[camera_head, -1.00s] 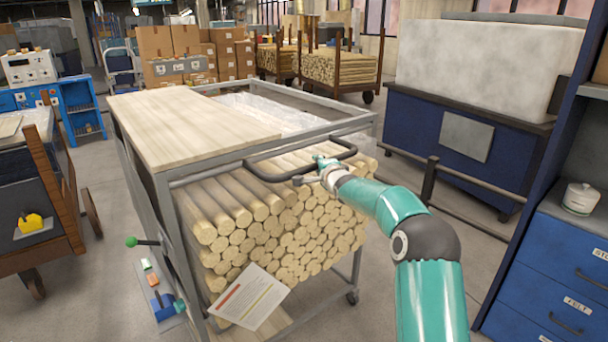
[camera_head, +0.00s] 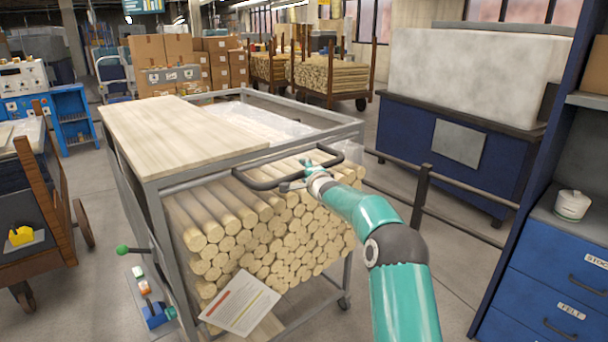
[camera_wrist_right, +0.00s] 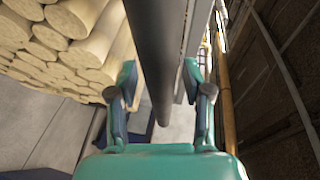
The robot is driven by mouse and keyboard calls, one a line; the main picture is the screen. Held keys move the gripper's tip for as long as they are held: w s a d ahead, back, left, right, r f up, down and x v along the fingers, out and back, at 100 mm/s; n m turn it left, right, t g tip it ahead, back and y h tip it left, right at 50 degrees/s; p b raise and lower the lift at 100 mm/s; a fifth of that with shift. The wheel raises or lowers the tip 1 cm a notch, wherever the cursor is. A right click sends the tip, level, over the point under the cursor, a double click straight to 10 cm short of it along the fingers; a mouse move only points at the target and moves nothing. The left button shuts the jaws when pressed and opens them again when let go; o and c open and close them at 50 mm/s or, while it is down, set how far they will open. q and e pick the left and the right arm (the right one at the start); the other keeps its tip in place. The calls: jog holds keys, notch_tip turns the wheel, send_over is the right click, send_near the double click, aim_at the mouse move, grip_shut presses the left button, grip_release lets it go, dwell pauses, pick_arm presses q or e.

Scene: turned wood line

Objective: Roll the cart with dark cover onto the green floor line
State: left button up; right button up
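A grey-framed cart (camera_head: 215,165) stands in front of me in the head view, with a pale wooden top board (camera_head: 165,130) and stacked dowels (camera_head: 270,235). I see no dark cover on it. Its black handle (camera_head: 262,183) juts toward me. My right gripper (camera_head: 298,176) is at the handle. In the right wrist view, the dark handle bar (camera_wrist_right: 155,60) runs between the spread fingers of my right gripper (camera_wrist_right: 160,80), with narrow gaps beside it. My left gripper is out of view. No green floor line shows.
A wooden-posted trolley with a dark load (camera_head: 30,190) stands at the left. A dark rail (camera_head: 422,195) and a blue cabinet (camera_head: 450,155) lie to the right, with blue drawers (camera_head: 550,275) nearer. Cartons (camera_head: 165,50) and dowel trolleys (camera_head: 330,78) stand behind.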

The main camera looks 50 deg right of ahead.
jog(key=shift+s+a+r, duration=0.2)
jog(key=shift+s+a, duration=0.1)
jog(key=shift+s, duration=0.1)
jog(key=v, duration=1.1)
jog(key=shift+a, duration=0.1)
